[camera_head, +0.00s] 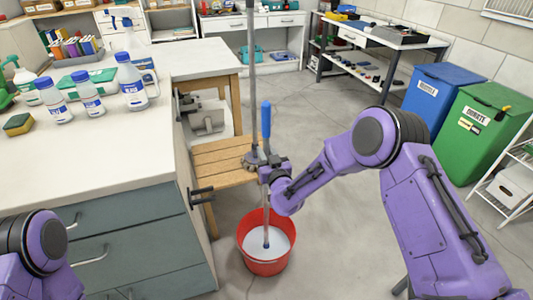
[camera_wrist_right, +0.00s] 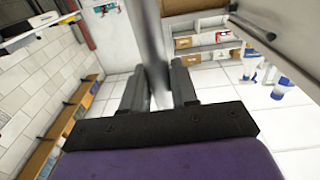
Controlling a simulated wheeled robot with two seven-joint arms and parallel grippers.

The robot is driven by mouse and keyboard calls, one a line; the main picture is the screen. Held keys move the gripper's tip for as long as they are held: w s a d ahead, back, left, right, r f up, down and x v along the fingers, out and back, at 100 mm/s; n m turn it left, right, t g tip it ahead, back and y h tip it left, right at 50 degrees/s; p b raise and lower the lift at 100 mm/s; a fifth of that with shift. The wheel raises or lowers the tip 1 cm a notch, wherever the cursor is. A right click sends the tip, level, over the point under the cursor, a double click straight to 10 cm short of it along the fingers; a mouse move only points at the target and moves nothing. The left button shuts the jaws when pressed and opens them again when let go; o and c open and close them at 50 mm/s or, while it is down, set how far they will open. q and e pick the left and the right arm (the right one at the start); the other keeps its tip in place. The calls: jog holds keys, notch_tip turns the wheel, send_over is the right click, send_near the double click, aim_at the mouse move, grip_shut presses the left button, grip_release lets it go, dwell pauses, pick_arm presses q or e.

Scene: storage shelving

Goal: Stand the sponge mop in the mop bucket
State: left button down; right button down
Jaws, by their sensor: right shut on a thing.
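The sponge mop (camera_head: 266,122) shows as an upright pole with a blue grip at its top. Its grey lower shaft runs down inside the red mop bucket (camera_head: 244,250), which stands on the floor and looks partly filled with pale liquid. The sponge head is hidden there, and I cannot tell whether it touches the bottom. My right gripper (camera_head: 265,171) is shut on the shaft below the blue grip. In the right wrist view the gripper (camera_wrist_right: 158,80) has a blurred grey shaft (camera_wrist_right: 150,35) between its fingers. My left gripper is out of view.
A tall grey pole (camera_head: 251,60) rises just behind my right gripper; its foot is unclear. A wooden bench (camera_head: 222,158) and the counter (camera_head: 85,150) with bottles (camera_head: 133,85) stand left. Blue (camera_head: 436,95) and green bins (camera_head: 483,130) stand right. Floor around the bucket is clear.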

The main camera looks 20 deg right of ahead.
jog(key=c, duration=0.8)
grip_release()
jog(key=s, duration=1.1)
jog(key=s+d+f+m+g+h+p, duration=0.1)
jog(key=s+d+f+m+g+p, duration=0.15)
jog(key=s+f+g, duration=0.4)
jog(key=s+d+f+m+g+h+p, duration=0.1)
jog(key=s+d+f+m+g+p, duration=0.2)
jog(key=s+f, duration=0.55)
jog(key=s+d+g+p, duration=0.1)
jog(key=s+g, duration=0.1)
jog(key=s, duration=0.4)
jog(key=s+d+m+g+h+p, duration=0.1)
jog(key=s+d+p, duration=0.1)
jog(key=s, duration=0.5)
jog(key=s+d+g+p, duration=0.1)
jog(key=s+d+g, duration=0.1)
jog(key=s, duration=0.5)
jog(key=shift+s+r+g+p, duration=0.1)
jog(key=shift+r+g+p, duration=0.2)
jog(key=shift+r+g, duration=0.05)
